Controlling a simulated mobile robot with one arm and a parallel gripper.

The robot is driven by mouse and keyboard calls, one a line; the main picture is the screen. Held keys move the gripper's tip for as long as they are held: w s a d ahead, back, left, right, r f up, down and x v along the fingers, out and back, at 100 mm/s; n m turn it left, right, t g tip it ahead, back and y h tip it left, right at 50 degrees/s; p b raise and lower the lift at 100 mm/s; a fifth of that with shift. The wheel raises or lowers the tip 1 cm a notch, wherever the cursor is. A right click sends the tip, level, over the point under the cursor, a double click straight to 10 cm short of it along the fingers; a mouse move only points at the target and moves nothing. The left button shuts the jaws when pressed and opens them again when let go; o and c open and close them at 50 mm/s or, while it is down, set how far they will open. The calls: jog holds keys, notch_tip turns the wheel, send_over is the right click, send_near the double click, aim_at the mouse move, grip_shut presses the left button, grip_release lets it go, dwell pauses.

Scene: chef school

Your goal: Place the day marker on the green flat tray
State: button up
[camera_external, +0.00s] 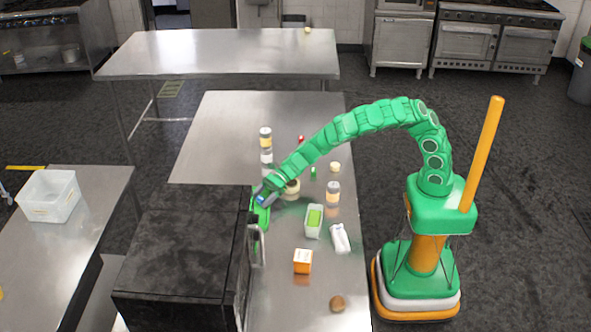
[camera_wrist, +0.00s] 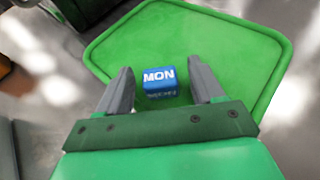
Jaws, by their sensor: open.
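The day marker (camera_wrist: 160,82) is a small blue block with white "MON" lettering. In the wrist view it rests on the green flat tray (camera_wrist: 240,45), near the tray's middle. My gripper (camera_wrist: 161,86) is open, with one grey finger on each side of the marker and visible gaps between. In the external view my gripper (camera_external: 264,195) is low over the green tray (camera_external: 262,216), beside the dark oven box. The arm's end and the oven partly hide the tray there, and the marker is hard to make out.
The dark oven box (camera_external: 185,245) stands close left of the tray. Right of it are a container with a green item (camera_external: 314,221), a white bottle (camera_external: 340,238), an orange-white box (camera_external: 303,261) and several jars. The far end of the steel table (camera_external: 260,108) is clear.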

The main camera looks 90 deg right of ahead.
jog(key=shift+r, duration=0.15)
jog(key=shift+v, duration=6)
